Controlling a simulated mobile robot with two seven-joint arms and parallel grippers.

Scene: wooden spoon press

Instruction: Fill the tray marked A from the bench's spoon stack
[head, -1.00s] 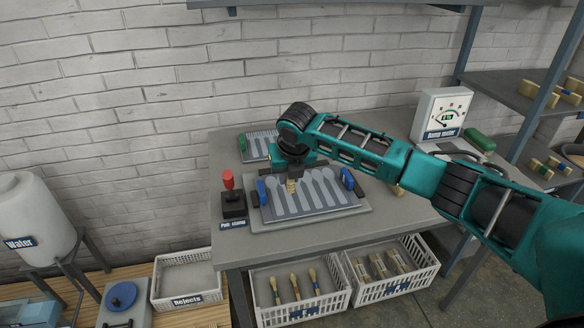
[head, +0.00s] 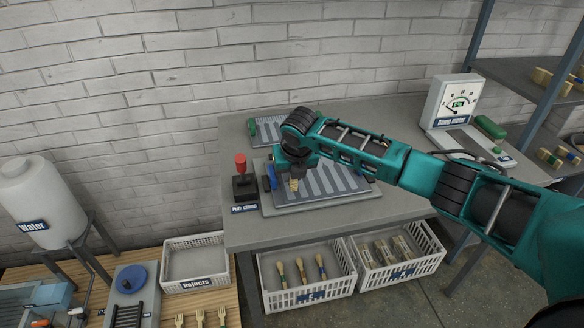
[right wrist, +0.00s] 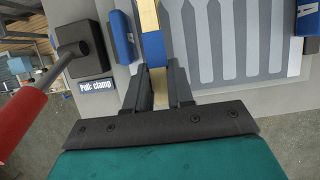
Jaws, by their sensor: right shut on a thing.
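My right gripper (head: 294,176) is shut on a wooden spoon (head: 295,185), at the left part of a grey tray (head: 345,198) with spoon-shaped slots. In the right wrist view the spoon (right wrist: 152,45) is a pale wooden strip with a blue band, between the fingers (right wrist: 160,95). I cannot tell whether it touches the tray. A blue block (right wrist: 308,15) at the tray's right end bears a white A. Another blue block (right wrist: 122,38) is at its left end. The slots I see to the right of the spoon look empty. I cannot make out the spoon stack.
A red-knobbed clamp lever (head: 240,172) stands just left of the tray. A second slotted tray (head: 280,130) with a green block lies behind. A damp meter (head: 455,104) is at the right. Two white crates (head: 308,298) below hold wooden utensils. A Rejects crate (head: 195,265) looks empty.

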